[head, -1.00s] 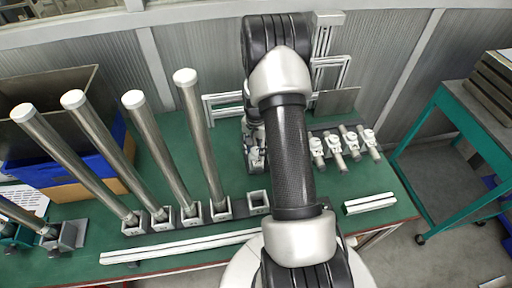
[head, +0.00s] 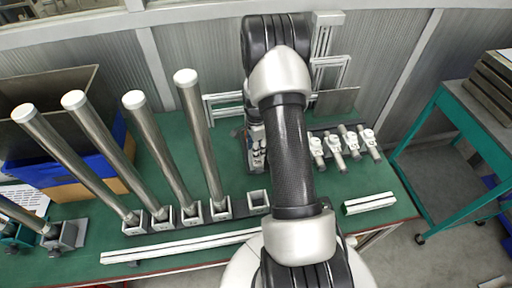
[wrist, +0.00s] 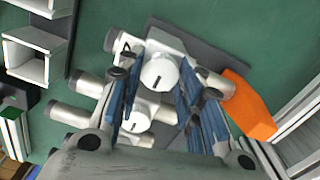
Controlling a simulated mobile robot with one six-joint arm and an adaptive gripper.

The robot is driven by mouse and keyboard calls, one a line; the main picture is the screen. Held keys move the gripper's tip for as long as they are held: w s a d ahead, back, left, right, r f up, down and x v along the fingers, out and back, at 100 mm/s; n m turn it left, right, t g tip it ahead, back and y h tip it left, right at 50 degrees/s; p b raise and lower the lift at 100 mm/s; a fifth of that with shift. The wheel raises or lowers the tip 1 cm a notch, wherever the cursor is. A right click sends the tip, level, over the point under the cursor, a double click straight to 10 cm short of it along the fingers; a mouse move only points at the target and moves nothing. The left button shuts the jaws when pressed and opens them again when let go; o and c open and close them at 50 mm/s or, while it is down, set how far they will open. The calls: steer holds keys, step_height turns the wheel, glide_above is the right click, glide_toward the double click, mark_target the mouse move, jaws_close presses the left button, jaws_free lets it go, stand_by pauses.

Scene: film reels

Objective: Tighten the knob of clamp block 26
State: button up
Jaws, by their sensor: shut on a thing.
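In the wrist view a clamp block (wrist: 128,42) has a round white knob (wrist: 161,72) with a dark slot mark. My gripper (wrist: 160,80) has its blue fingers on either side of this knob and is shut on it. A second white knob (wrist: 136,116) lies just below it, partly behind the fingers. No block number is readable, so I cannot tell which is clamp block 26. In the head view my gripper (head: 257,150) is mostly hidden by my arm. Several other clamp blocks with white knobs (head: 334,139) stand in a row to its right.
An orange piece (wrist: 249,105) is right of the fingers. Several steel tubes (head: 202,145) stand in square sockets at the left, with an empty socket (head: 258,199) beside them. A white rail (head: 180,246) lies along the front. A short white profile (head: 369,203) lies at the right.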

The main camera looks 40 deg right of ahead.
stand_by(0.5)
steer(key=o, duration=1.1)
steer(key=shift+c, duration=0.2)
step_height(320, 180, up, 12)
